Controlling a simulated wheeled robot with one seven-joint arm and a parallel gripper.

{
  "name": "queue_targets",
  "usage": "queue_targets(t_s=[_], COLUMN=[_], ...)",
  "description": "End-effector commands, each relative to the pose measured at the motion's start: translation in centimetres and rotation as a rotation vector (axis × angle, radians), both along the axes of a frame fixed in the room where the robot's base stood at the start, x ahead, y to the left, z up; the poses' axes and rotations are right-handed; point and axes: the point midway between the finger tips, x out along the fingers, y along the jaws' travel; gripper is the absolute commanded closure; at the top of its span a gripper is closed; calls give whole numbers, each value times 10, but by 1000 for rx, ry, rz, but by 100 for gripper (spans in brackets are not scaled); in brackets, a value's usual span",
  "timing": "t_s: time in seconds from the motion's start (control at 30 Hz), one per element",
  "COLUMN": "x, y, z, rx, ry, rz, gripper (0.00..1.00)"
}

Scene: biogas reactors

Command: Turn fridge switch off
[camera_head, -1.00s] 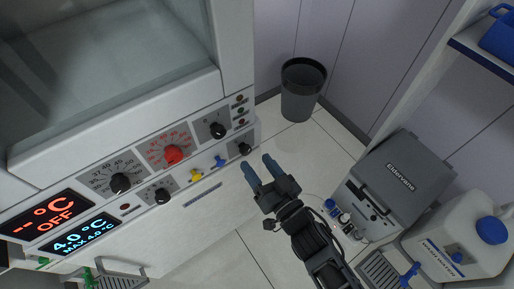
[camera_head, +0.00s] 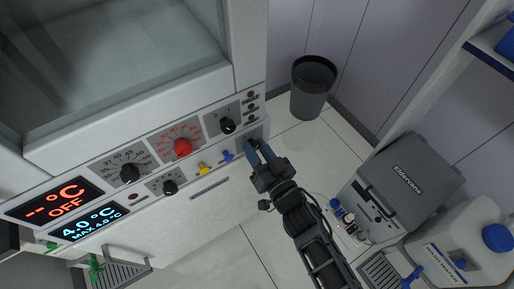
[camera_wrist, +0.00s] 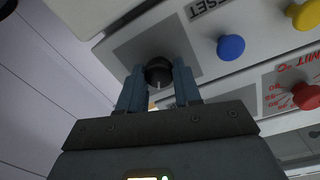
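A white appliance has a lower control row with a blue button (camera_head: 227,156), a yellow button (camera_head: 203,169) and a dark dial (camera_head: 170,187). Its lower blue display (camera_head: 89,225) reads 4.0 °C, MAX 4.0. A black knob (camera_wrist: 159,72) with a pale mark sits on a grey plate at the end of this row, beside the blue button in the wrist view. My gripper (camera_head: 258,146) is at that knob, which is mostly hidden in the head view. In the wrist view its blue fingers (camera_wrist: 158,84) stand either side of the knob with a gap; contact is unclear.
The upper row has a red dial (camera_head: 182,147) and black knobs (camera_head: 228,126); the red display (camera_head: 55,200) reads OFF. A grey bin (camera_head: 312,88) stands behind. A grey Eldervane box (camera_head: 410,180) and white jug (camera_head: 470,245) are at right.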

Motion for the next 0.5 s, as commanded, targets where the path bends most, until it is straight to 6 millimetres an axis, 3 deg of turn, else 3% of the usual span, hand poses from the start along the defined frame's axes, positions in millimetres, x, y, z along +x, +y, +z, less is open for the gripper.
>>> queue_targets(t_s=[0.27, 0.5], x=[0, 0], y=[-1, -1], z=[0, -1], rx=[0, -16], ry=[0, -10], rz=[-1, -1], gripper=[96, 97])
